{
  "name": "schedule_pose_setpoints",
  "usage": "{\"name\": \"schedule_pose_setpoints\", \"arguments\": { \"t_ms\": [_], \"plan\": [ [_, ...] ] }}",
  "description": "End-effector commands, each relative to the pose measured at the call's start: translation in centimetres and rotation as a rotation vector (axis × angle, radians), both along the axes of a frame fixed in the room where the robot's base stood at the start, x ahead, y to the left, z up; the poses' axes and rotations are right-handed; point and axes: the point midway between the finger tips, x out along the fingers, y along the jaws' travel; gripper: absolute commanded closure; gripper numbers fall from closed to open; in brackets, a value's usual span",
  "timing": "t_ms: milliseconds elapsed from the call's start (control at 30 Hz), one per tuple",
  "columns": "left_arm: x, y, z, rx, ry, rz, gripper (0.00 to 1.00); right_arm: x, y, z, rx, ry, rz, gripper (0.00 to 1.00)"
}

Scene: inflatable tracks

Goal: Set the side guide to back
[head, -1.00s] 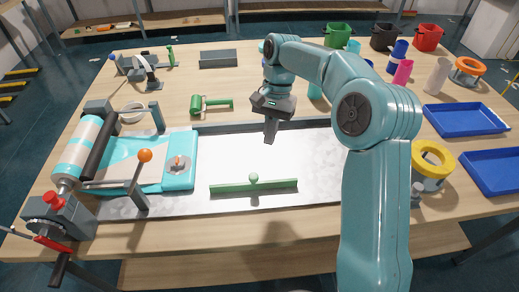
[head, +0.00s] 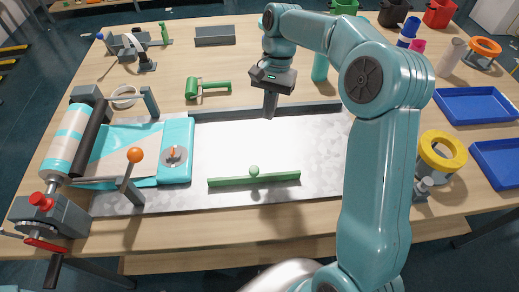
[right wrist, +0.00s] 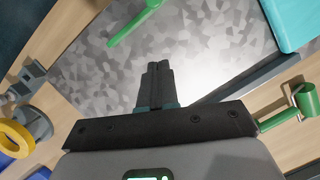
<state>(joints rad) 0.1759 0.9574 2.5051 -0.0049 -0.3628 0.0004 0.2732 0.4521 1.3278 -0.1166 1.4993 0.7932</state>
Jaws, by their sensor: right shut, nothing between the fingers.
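The side guide is a green bar with a round green knob (head: 254,178). It lies along the front part of the grey metal plate (head: 325,150). Its end and knob show at the top of the right wrist view (right wrist: 128,28). My right gripper (head: 269,112) is shut and empty, fingers pointing down near the plate's raised back edge. It is apart from the guide, which lies nearer the front. In the right wrist view the closed fingers (right wrist: 157,68) are over the speckled plate. My left gripper is not in view.
Left of the guide are a turquoise pad (head: 178,135), an orange-knobbed lever (head: 134,156) and a striped roller (head: 70,140). A green hand roller (head: 207,88) lies behind the plate. A yellow-ringed object (head: 442,150) and blue trays (head: 475,104) are at right. The plate's middle is clear.

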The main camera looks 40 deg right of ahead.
Motion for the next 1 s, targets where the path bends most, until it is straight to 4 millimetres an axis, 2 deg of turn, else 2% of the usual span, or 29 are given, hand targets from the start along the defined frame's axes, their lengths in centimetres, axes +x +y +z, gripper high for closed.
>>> {"name": "schedule_pose_setpoints", "arguments": {
  "t_ms": [167, 500, 700, 1000],
  "plan": [
    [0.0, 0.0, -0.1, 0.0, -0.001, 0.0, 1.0, -0.5, 0.7, -2.4, 0.001, 0.005, 0.001, 1.0],
    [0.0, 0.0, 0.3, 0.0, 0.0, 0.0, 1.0, -1.5, 2.5, -9.2, 0.002, 0.007, 0.002, 1.0],
    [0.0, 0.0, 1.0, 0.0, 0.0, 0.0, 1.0, -2.8, 4.9, -9.5, 0.001, 0.002, 0.003, 1.0],
    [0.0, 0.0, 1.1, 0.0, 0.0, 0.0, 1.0, -3.4, 5.8, -9.8, 0.0, 0.001, 0.0, 1.0]
  ]
}}
